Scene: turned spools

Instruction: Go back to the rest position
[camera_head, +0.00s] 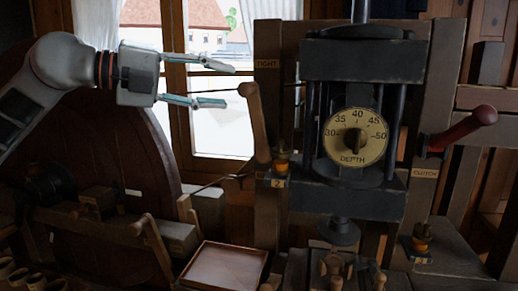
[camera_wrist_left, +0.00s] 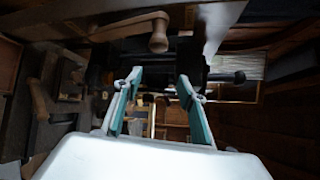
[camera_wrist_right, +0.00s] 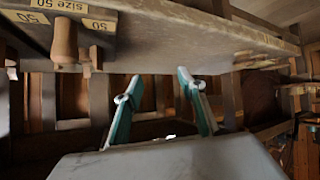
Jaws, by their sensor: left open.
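My left gripper (camera_head: 226,84) is in the head view at the upper left, in front of the window. Its two fingers are apart, with nothing between them. It is just left of the wooden lever (camera_head: 255,120) and apart from it. In the left wrist view the same gripper (camera_wrist_left: 160,80) shows its two teal fingers spread and empty. My right gripper (camera_wrist_right: 160,85) is not in the head view. In the right wrist view its two fingers stand apart with nothing between them, below a beam with "size 50" labels (camera_wrist_right: 60,6).
A press with a depth dial (camera_head: 355,137) stands right of centre. A red-handled clutch lever (camera_head: 470,127) is on its right. A shallow brown tray (camera_head: 224,269) lies at the bottom centre. Small cylinders (camera_head: 37,284) stand at bottom left. Open air lies before the window (camera_head: 212,120).

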